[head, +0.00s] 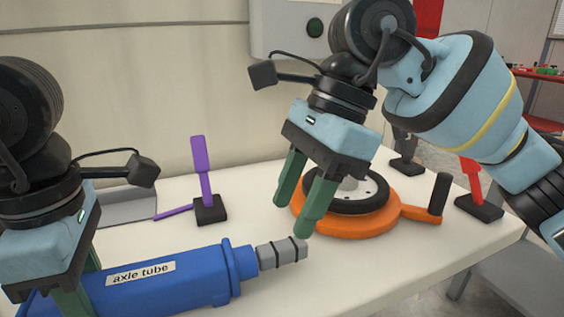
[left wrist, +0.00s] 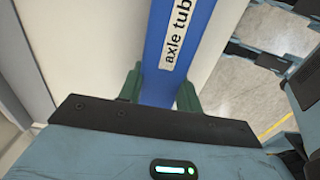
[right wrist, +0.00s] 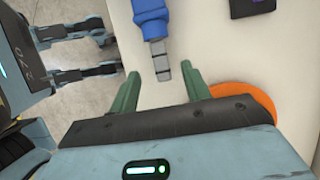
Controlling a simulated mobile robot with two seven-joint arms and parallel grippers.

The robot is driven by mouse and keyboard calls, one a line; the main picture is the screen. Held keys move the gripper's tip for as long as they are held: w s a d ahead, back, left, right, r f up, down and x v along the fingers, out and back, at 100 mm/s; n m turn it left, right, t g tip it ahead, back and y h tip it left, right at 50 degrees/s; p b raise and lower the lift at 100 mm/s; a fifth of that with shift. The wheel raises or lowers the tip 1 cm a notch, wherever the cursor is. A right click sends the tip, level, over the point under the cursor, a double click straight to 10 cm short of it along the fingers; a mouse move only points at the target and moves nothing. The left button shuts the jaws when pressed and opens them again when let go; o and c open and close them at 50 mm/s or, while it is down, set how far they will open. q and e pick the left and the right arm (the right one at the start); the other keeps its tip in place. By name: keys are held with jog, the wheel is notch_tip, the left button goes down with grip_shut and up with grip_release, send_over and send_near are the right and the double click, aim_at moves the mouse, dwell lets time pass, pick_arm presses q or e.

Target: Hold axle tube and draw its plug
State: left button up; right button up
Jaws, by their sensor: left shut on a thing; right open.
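The blue axle tube (head: 165,281), labelled "axle tube", lies on the white table at the front left in the head view. Its grey ringed plug (head: 282,253) sticks out of the tube's right end. My left gripper (head: 75,300) is shut on the tube's body; the left wrist view shows the tube (left wrist: 172,60) between its fingers. My right gripper (head: 298,205) is open and empty, above and just beyond the plug, fingers pointing down. In the right wrist view the plug (right wrist: 160,62) shows ahead, between the fingers' lines and apart from them.
An orange round stand (head: 345,222) with a black tyre (head: 350,195) sits behind my right gripper. A purple lever (head: 201,170) on a black base stands behind the tube. A red lever (head: 472,180) stands at the right. The table's front right is clear.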

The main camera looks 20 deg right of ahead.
aim_at(305, 244)
jog(key=shift+x, duration=2.8)
grip_shut()
jog(key=shift+d, duration=0.15)
jog(key=shift+d, duration=2)
pick_arm(q)
jog(key=o, duration=1.1)
jog(key=shift+o, duration=0.2)
jog(key=shift+r, duration=0.1)
